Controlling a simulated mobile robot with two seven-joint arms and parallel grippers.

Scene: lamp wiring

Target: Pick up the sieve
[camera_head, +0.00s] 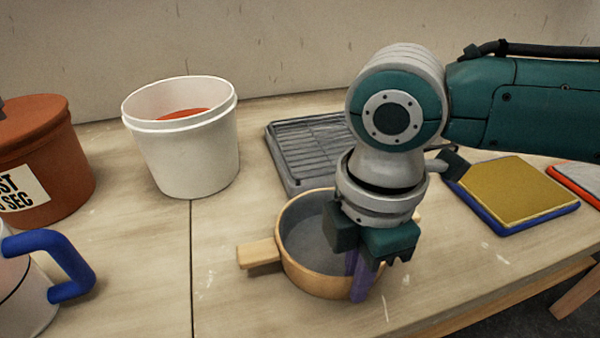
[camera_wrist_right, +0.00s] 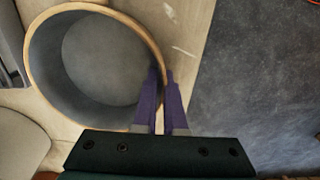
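The sieve (camera_head: 318,288) is a round pan with a light wooden wall, a grey inside and a wooden handle (camera_head: 258,253) pointing left. It rests on the table, and its far right part is hidden behind my right arm. In the right wrist view its rim (camera_wrist_right: 50,92) fills the upper left. My right gripper (camera_head: 356,280) points down at the sieve's front right wall. Its purple fingers (camera_wrist_right: 162,75) straddle the rim, one inside and one outside, closed up with the thin wall between them. My left gripper is not in view.
A grey ribbed tray (camera_head: 287,160) lies just behind the sieve. A white bucket (camera_head: 190,155) stands behind left, with a brown pot (camera_head: 65,165) and a blue-handled mug (camera_head: 70,265) farther left. A yellow-and-blue pad (camera_head: 515,190) lies right. The table's front edge is close.

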